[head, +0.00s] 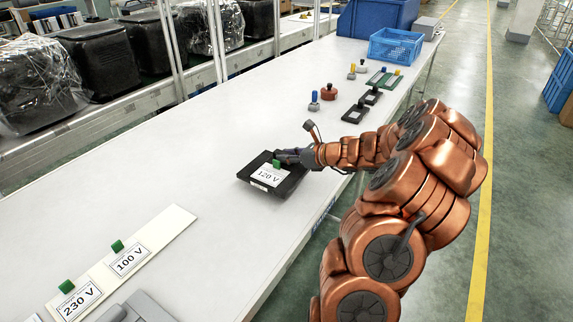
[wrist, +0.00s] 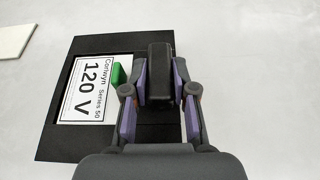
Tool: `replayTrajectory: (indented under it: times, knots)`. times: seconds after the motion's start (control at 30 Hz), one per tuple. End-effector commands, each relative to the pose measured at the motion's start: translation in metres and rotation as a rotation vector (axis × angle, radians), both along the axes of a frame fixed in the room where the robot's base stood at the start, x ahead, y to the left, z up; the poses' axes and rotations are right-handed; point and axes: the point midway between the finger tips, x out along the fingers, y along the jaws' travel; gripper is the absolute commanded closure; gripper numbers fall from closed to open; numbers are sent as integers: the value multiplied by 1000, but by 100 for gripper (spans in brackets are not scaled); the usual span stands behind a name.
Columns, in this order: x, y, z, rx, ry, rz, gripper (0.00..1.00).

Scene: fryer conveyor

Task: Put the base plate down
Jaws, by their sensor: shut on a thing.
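The base plate (head: 259,184) is black and square, with a white "120 V" label (head: 268,175) and a small green block (head: 276,164). In the head view it lies flat at or just above the white table, near its right edge; I cannot tell if it touches. My gripper (head: 287,157) is at its far side. In the wrist view my gripper (wrist: 162,80) is shut on a raised black block on the base plate (wrist: 88,45), right of the green block (wrist: 118,75). The gripper body hides the plate's lower right part.
A pale board (head: 178,228) with "100 V" and "230 V" labels, each with a green block, lies at the lower left. Several small parts, including a reddish-brown round one (head: 329,92), and a blue basket (head: 396,46) stand farther back. The table (head: 205,165) between is clear.

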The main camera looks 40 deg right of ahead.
Motion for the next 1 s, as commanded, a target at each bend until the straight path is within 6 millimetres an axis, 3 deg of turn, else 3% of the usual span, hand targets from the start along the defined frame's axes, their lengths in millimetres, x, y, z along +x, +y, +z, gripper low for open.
replayTrajectory:
  times: [0.33, 0.73, 0.77, 1.0]
  knots:
    - [0, 0, -31, 2, 0, 0, 100]
    - [0, 0, -36, 0, -2, -1, 100]
    - [0, 0, -36, 0, -1, 0, 72]
    - [0, 0, -36, -1, 0, -1, 48]
